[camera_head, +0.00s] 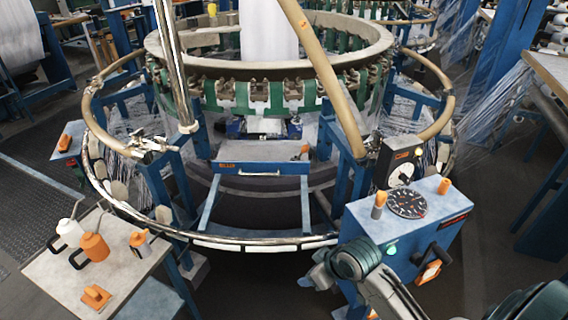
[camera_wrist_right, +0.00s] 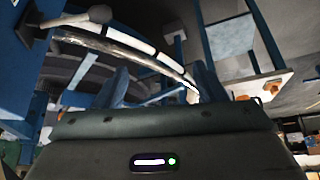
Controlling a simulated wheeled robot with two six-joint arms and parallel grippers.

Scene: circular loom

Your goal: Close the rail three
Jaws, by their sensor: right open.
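The circular loom fills the middle of the head view. Its low ring rail (camera_head: 250,243), with pale segments, runs unbroken across the front. Curved tan rail sections stand at the left (camera_head: 92,112) and right (camera_head: 447,108), with a gap between them at the front. A tan bar (camera_head: 322,72) and a metal-and-tan bar (camera_head: 172,65) stand raised above this gap. I cannot tell which is rail three. My right gripper (camera_head: 318,273) is just below the low ring's front right, apparently empty. In the right wrist view its fingers (camera_wrist_right: 160,85) are apart, with the ring rail (camera_wrist_right: 125,45) beyond. My left gripper is out of view.
A blue control box (camera_head: 405,225) with a dial and orange knobs stands close to my right arm. A side table (camera_head: 120,262) at the left holds bottles and orange items. A blue step (camera_head: 260,168) sits inside the ring. Dark floor is clear at front centre.

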